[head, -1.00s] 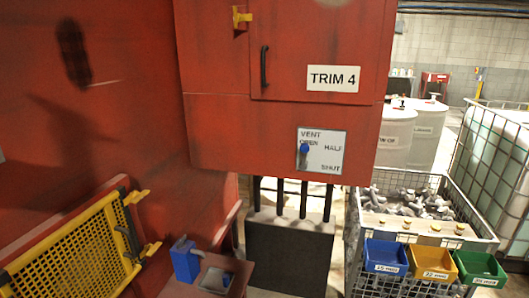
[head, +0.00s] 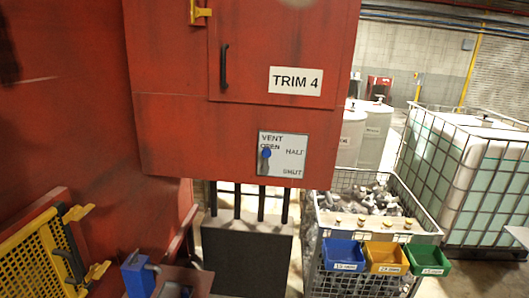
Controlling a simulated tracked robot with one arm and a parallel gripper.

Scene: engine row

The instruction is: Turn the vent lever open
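The vent lever (head: 265,153) has a blue knob and a short dark stem. It is on a white plate (head: 295,160) marked VENT, OPEN, HALF and SHUT. The knob is at the upper left of the plate, just under and partly over the word OPEN. The stem runs down from it. The plate is on the lower front of the red cabinet (head: 200,135) labelled TRIM 4. My gripper is not in view, and nothing touches the lever.
Below and right stands a wire crate (head: 405,190) of metal parts, with blue (head: 343,255), yellow (head: 386,258) and green (head: 428,261) bins on its front. A yellow mesh guard (head: 28,262) and a blue container (head: 138,275) are at lower left. A caged tank (head: 470,180) stands right.

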